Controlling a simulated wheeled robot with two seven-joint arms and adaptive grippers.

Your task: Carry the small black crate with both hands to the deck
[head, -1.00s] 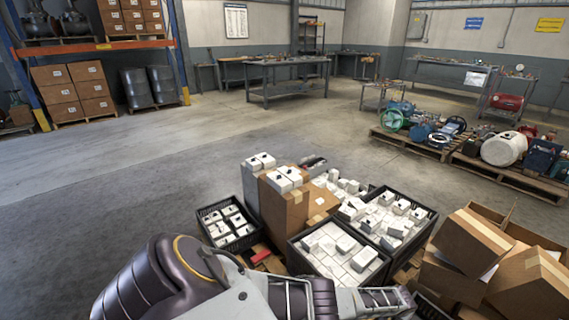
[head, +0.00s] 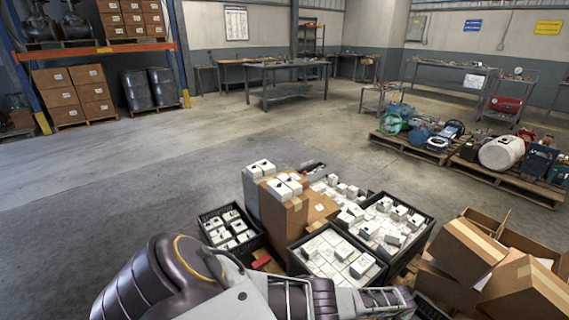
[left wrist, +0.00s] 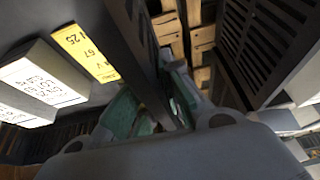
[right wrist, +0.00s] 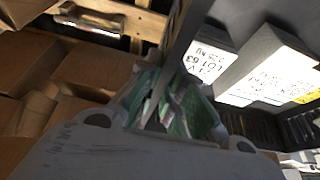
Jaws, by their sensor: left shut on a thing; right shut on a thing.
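The small black crate shows close up in the left wrist view (left wrist: 128,50) as a dark wall, with white labelled boxes (left wrist: 38,82) and a yellow label (left wrist: 84,52) beside it. My left gripper (left wrist: 158,105) is shut on that wall, its green-padded fingers on either side. In the right wrist view, my right gripper (right wrist: 165,103) is shut on another dark wall of the crate (right wrist: 182,45), with white labelled boxes (right wrist: 265,70) inside. Both hands and most of the held crate are outside the head view, where my arm crosses the bottom. The deck cannot be made out with certainty.
Ahead, black crates of white boxes (head: 262,243) (head: 378,278) stand around tall cartons (head: 285,215). Open brown cartons (head: 465,250) crowd the right. A loaded pallet (head: 500,178) stands farther right. The floor at left (head: 110,205) is clear.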

